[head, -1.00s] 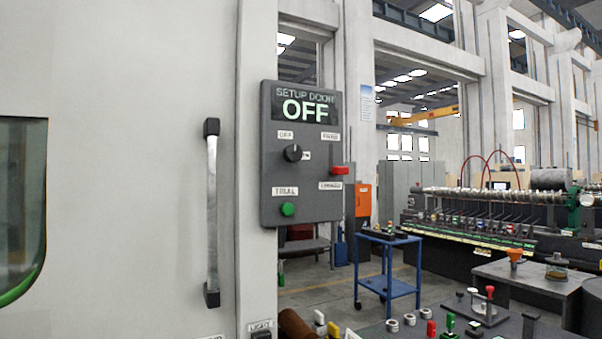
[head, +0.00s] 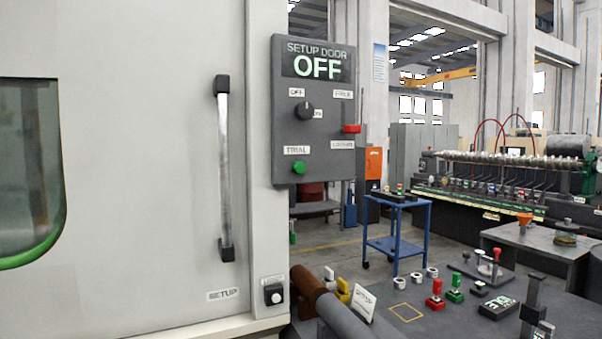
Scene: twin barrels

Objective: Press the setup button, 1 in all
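A white label reading SETUP (head: 222,295) is on the pale machine front at the lower left, below the door handle. No button shows directly at that label. A small dark box with a round white button (head: 276,297) is to its right, under a label too small to read now. The dark control panel (head: 318,170) above has a screen reading SETUP DOOR OFF (head: 317,61). It also carries a black knob (head: 305,111), a red lever (head: 351,129) and a green button (head: 299,167) under a TRIAL label. My gripper is not in view.
A vertical door handle (head: 225,170) stands out left of the panel. A brown and grey cylinder (head: 335,312) lies at the bottom centre, beside a dark table (head: 390,325) with several small items. A blue cart (head: 397,245) stands behind on open floor.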

